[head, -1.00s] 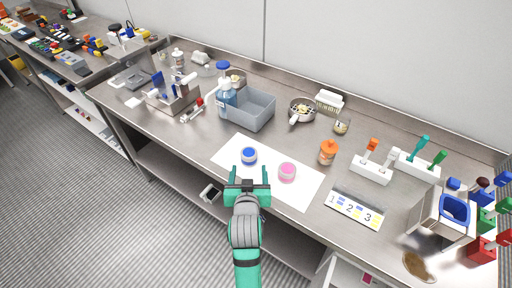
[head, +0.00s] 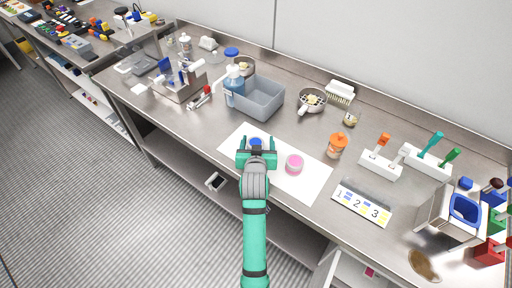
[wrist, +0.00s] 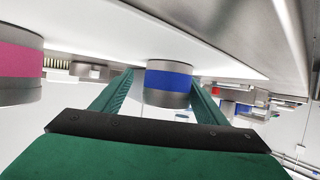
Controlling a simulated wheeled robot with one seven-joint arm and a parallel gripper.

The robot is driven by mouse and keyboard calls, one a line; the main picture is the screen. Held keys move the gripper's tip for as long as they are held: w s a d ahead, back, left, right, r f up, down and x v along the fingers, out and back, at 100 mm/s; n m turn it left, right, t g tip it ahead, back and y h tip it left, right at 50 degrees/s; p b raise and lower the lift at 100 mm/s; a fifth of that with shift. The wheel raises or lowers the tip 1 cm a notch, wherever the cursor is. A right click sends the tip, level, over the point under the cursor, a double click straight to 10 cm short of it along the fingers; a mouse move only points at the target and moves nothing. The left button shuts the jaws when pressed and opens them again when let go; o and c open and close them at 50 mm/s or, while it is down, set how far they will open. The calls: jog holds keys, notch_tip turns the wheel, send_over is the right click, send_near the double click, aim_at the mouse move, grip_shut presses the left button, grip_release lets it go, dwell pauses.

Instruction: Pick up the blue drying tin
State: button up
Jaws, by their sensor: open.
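The blue drying tin (head: 256,142) stands on the white sheet (head: 237,133) and is partly hidden behind my gripper in the head view. My gripper (head: 256,154) is open, with its fingers reaching forward on both sides of the tin. In the wrist view, the tin (wrist: 169,82) is a silver tin with a blue band, seen between the two green fingers of my gripper (wrist: 165,88). I cannot tell whether either finger touches it. The pink tin (head: 294,163) stands on the same sheet to the right; it shows at the left in the wrist view (wrist: 18,66).
A grey bin (head: 259,100) stands behind the sheet, with a blue pump bottle (head: 235,88) beside it. An orange-lidded jar (head: 337,146) and a numbered card (head: 362,205) are to the right. The sheet's front portion is clear.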

jog(key=shift+w+a+f, duration=0.15)
jog(key=shift+w, duration=0.25)
jog(key=shift+w+a+f, duration=0.1)
jog(key=shift+w, duration=0.25)
jog(key=shift+a, duration=0.3)
jog(key=c, duration=1.2)
jog(key=shift+d, duration=0.25)
